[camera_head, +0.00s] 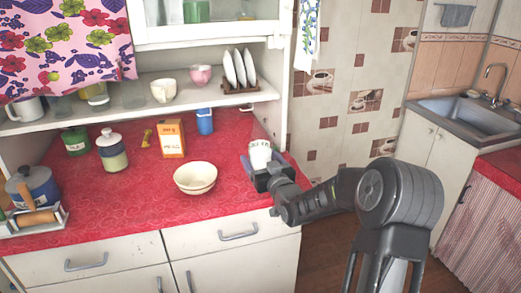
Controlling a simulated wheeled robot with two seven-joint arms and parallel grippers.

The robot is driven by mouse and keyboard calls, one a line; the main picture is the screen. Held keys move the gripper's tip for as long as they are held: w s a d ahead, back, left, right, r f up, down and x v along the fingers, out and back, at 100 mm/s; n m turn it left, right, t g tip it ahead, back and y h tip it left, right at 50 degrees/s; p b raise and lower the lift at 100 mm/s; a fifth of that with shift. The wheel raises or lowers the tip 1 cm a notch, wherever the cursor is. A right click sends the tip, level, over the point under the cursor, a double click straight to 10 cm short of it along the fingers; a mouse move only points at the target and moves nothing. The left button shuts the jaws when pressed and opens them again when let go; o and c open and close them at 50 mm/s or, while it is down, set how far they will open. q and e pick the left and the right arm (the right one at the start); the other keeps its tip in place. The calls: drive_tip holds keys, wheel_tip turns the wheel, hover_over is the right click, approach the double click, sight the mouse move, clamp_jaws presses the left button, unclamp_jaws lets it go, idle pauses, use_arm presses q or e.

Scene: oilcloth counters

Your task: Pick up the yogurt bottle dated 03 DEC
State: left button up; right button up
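A white bottle with small dark green marks (260,154) is at the right end of the red counter. Its lower part is hidden by my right gripper, and no date on it is readable. My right gripper (264,168) comes in from the right, with its fingers around the bottle's lower part. I cannot tell whether the fingers press on it or whether it is off the counter. My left gripper is not in view.
A cream bowl (195,178) stands just left of the gripper. Behind are an orange carton (171,139), a blue container (205,121) and a lidded jar (112,152). A shelf (130,112) with cups overhangs the back. The red counter's front middle (130,210) is clear.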

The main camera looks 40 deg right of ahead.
clamp_jaws()
drive_tip(key=shift+r, duration=0.15)
idle(0.7)
